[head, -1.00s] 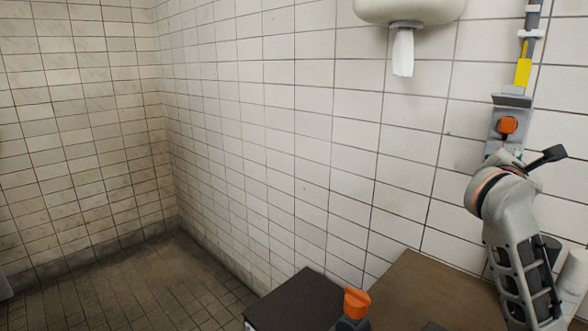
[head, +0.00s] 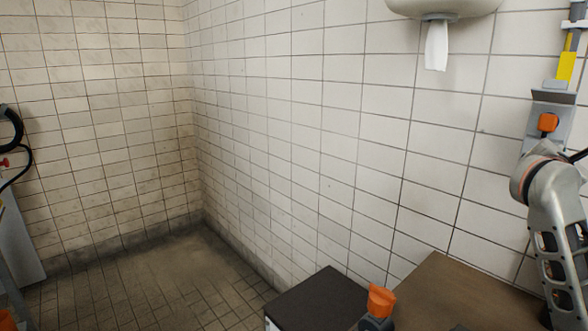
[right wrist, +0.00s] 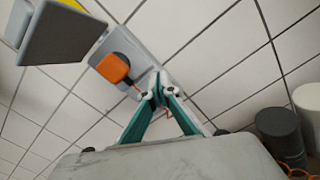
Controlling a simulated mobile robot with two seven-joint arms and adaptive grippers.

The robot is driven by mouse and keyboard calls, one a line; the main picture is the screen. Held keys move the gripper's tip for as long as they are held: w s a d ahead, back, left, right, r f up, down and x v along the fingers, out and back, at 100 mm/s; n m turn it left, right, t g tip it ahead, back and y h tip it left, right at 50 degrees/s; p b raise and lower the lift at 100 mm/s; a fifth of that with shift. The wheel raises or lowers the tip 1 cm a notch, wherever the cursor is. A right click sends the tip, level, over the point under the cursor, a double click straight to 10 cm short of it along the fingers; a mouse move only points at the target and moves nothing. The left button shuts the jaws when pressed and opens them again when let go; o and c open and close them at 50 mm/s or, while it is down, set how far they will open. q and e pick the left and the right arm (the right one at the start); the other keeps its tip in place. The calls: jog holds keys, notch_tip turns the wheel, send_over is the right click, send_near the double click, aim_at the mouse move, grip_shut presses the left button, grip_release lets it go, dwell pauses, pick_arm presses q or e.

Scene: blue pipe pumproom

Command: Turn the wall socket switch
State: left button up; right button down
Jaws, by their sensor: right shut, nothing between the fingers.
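The wall socket (head: 540,132) is a grey unit on the white tiled wall at the right edge of the head view, with an orange switch (head: 547,122) on its front. In the right wrist view the grey socket plate (right wrist: 143,66) and the orange switch (right wrist: 113,68) show close up. My right gripper (right wrist: 160,90) is shut and empty, its green fingers meeting at the tips over the lower right of the plate, just right of the switch. I cannot tell whether the tips touch it. In the head view my right arm hides the gripper. My left gripper is not in view.
A white paper dispenser (head: 440,6) hangs on the wall at the top. A dark box (head: 318,298) and a brown surface (head: 460,297) stand below the wall.

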jog(key=shift+w+a+f, duration=0.15)
dwell(0.3)
jog(key=shift+w+a+f+b, duration=0.2)
jog(key=shift+w+f+b, duration=0.05)
jog(key=shift+b, duration=0.05)
dwell(0.6)
jog(key=shift+w+a+r, duration=0.1)
jog(key=shift+w+r, duration=0.05)
jog(key=shift+r, duration=0.05)
jog(key=shift+w+a+r, duration=0.25)
jog(key=shift+r, duration=0.1)
jog(key=shift+w+a+r, duration=0.3)
jog(key=shift+w+a, duration=0.15)
jog(key=shift+w, duration=0.2)
dwell(0.4)
jog(key=shift+r, duration=0.1)
dwell(0.3)
jog(key=shift+s+r, duration=0.1)
jog(key=shift+r, duration=0.2)
